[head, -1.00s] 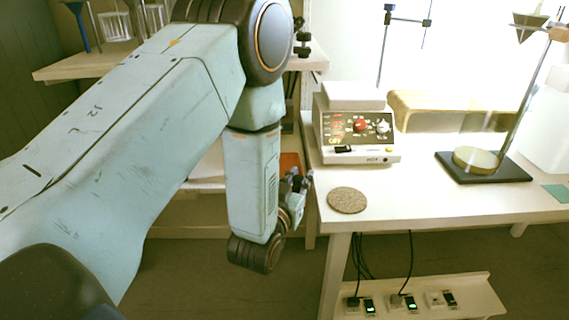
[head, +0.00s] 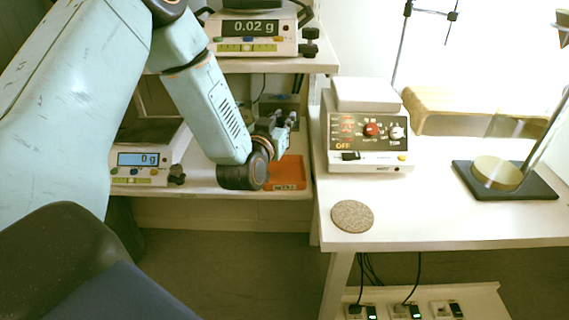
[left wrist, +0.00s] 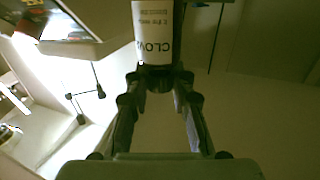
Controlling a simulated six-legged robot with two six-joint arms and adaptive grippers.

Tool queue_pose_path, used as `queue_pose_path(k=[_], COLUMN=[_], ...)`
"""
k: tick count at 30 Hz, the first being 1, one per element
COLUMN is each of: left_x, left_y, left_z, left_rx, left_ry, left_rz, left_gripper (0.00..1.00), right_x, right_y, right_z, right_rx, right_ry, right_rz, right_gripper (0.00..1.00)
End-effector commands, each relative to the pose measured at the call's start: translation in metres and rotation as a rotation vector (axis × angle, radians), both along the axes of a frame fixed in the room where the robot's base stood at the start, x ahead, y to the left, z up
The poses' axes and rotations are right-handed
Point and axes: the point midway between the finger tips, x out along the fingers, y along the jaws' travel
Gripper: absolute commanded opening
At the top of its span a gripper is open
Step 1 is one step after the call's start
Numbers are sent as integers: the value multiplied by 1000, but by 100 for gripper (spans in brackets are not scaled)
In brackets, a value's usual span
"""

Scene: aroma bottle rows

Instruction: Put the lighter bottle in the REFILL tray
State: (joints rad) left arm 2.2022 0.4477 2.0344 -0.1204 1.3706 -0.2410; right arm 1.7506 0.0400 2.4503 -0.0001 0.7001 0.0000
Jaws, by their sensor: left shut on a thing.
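My left gripper (head: 283,128) is at the lower shelf, above and near the back of an orange tray (head: 290,174). The tray's front label is too small to read. In the left wrist view the gripper (left wrist: 158,78) is shut on a bottle (left wrist: 153,32) with a white label; part of a word, "CLOV", shows on it. The bottle's far end runs out of that view, and I cannot make the bottle out in the head view. My right gripper is not in view.
A scale reading 0 g (head: 140,160) stands left of the tray, and another reading 0.02 g (head: 252,30) is on the shelf above. A white control box (head: 368,140) and a cork disc (head: 352,216) are on the right table.

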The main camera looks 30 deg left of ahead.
Motion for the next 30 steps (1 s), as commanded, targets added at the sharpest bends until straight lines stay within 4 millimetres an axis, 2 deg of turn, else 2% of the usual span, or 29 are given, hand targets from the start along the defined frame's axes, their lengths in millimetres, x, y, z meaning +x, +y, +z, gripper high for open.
queue_pose_path(k=[1, 6, 13, 19, 30], left_x=[-1, -2, -1, 0, 2], left_y=[-1, -2, -2, -2, -2], left_z=[-17, -45, -59, -87, -91], left_rx=[1, 1, 2, 1, 0], left_ry=[6, 4, 1, 2, 2], left_rz=[-2, -2, -1, -1, 0], left_gripper=[0, 0, 0, 0, 0], right_x=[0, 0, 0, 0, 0], right_y=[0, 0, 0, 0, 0], right_z=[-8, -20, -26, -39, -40], right_rx=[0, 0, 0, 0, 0], right_ry=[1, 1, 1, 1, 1], right_rz=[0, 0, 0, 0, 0], right_gripper=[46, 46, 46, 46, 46])
